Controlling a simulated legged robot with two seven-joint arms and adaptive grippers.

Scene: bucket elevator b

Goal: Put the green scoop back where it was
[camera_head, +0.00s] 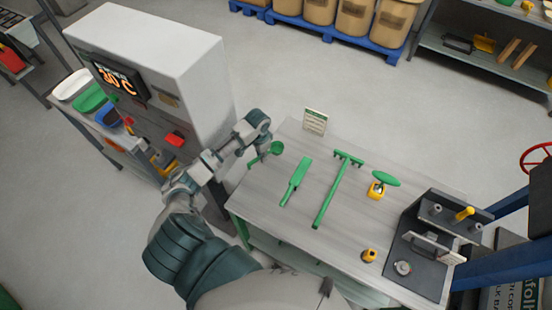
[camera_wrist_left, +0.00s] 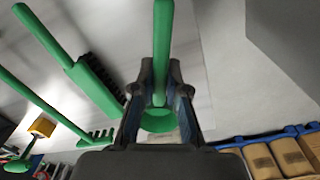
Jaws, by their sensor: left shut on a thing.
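The green scoop (camera_head: 277,148) is at the left end of the grey table (camera_head: 335,250), with its small round bowl toward the right. My left gripper (camera_head: 264,150) is shut on the scoop from above. I cannot tell whether the scoop touches the table. My right gripper is out of view.
A small sign (camera_head: 315,121) stands at the back edge. A grey machine (camera_head: 150,65) stands left; a dark fixture (camera_head: 425,250) occupies the right end.

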